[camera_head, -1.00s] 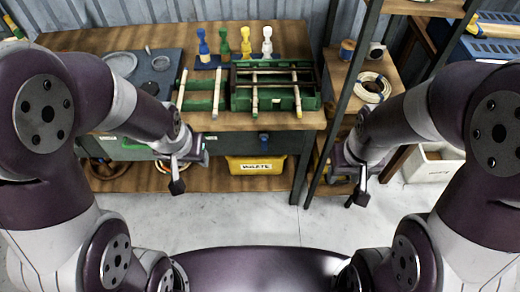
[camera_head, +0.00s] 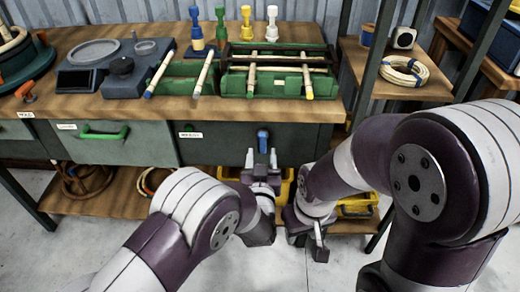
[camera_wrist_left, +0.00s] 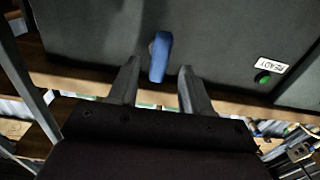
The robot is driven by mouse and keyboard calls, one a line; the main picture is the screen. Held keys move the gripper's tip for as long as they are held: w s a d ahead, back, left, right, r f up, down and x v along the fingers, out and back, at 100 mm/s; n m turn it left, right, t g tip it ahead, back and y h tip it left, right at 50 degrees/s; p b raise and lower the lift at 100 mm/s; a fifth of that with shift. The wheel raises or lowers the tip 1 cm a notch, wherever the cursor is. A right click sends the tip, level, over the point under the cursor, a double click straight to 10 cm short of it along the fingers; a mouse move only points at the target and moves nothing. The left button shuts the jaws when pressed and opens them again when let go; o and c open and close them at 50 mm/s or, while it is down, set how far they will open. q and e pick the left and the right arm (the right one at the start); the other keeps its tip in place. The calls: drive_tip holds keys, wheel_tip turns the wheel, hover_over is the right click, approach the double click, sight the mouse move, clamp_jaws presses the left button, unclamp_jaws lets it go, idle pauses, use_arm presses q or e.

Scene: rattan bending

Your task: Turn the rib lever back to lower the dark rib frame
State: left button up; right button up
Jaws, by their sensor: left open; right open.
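The blue rib lever (camera_head: 263,140) sticks out of the dark front panel of the bench, pointing roughly up in the head view. It also shows in the left wrist view (camera_wrist_left: 160,56), between my open fingers. My left gripper (camera_head: 262,160) is open in front of the lever; I cannot tell whether a finger touches it. My right gripper (camera_head: 320,244) is open and empty, lower and to the right. The dark rib frame (camera_head: 276,57) lies over the green jig (camera_head: 285,84) on the bench top, with pale rattan rods (camera_head: 252,78) at it.
A green light with a READY label (camera_wrist_left: 264,77) is on the panel beside the lever. A drawer with a green handle (camera_head: 105,133) is to the left. A yellow bin (camera_head: 358,205) stands below. Coiled rattan (camera_head: 403,72) lies on the right shelf.

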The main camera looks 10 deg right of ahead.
sight(262, 146)
use_arm(q)
drive_tip(key=b+x, duration=0.1)
drive_tip(key=x, duration=0.4)
drive_tip(key=shift+w, duration=0.25)
clamp_jaws()
